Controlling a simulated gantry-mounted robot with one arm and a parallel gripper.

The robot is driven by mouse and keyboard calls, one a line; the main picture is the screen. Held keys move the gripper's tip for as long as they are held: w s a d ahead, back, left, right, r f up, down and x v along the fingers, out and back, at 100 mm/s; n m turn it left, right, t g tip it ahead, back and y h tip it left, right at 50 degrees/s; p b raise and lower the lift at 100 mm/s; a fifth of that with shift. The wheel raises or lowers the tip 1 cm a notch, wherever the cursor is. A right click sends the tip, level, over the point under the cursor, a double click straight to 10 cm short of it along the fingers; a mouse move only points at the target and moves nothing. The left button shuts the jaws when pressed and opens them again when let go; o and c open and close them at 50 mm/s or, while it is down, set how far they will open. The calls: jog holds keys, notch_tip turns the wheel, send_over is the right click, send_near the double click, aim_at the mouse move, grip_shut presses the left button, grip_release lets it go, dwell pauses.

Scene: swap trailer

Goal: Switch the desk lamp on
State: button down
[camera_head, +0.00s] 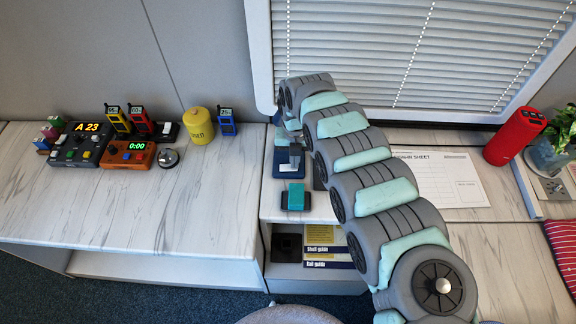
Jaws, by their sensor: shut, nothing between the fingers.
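No desk lamp shows clearly as a whole. A dark blue base (282,169) with a pale patch stands on the desk at the back, mostly hidden by my arm; I cannot tell if it belongs to the lamp. My gripper (295,165) points down over this base, shut and empty. I cannot tell whether its tips touch the base. A teal block (296,196) on a dark pad sits just in front of it. No lit lamp is visible.
My arm covers the middle of the desk. At left are a dark console (85,143), an orange timer (128,154) and a yellow canister (199,126). A sign-in sheet (450,180) and a red cylinder (514,137) are at right. The left desk front is clear.

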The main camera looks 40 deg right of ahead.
notch_tip(320, 180, up, 7)
jog(key=p, duration=0.4)
jog(key=shift+f, duration=0.15)
dwell(0.5)
